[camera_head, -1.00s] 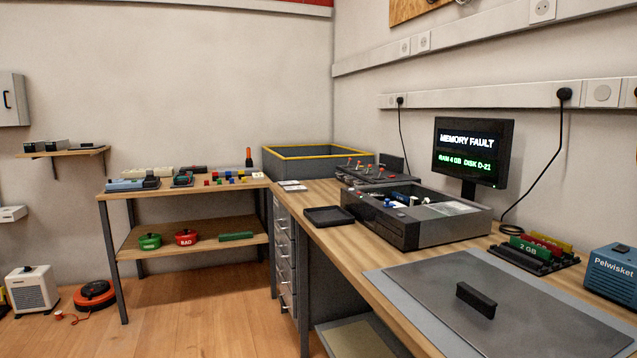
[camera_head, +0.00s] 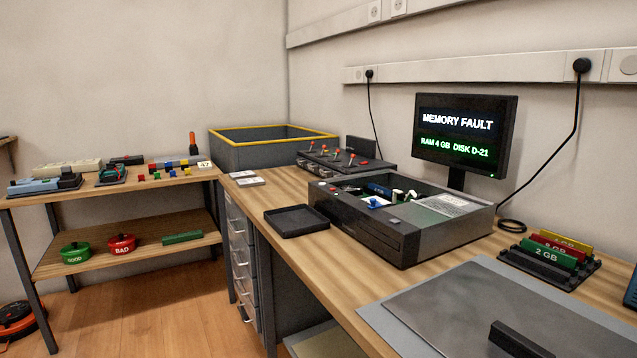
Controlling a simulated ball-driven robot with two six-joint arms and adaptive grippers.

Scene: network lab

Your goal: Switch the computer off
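The computer (camera_head: 350,228) is a dark, low case lying on the wooden bench with its top open. Parts show inside, with blue and white pieces and a clear panel at its right. A small red spot shows on its front at the left end; I cannot tell what it is. The monitor (camera_head: 464,136) behind it is lit and reads "MEMORY FAULT" and "RAM 4 GB DISK D-21". Neither of my grippers is in view.
A black tray (camera_head: 297,221) lies left of the computer. A switch panel (camera_head: 345,160) and a yellow-rimmed grey bin (camera_head: 270,152) stand behind. A memory rack (camera_head: 548,264) stands at right. A grey mat (camera_head: 480,310) covers the bench front. A side shelf (camera_head: 130,255) stands at left.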

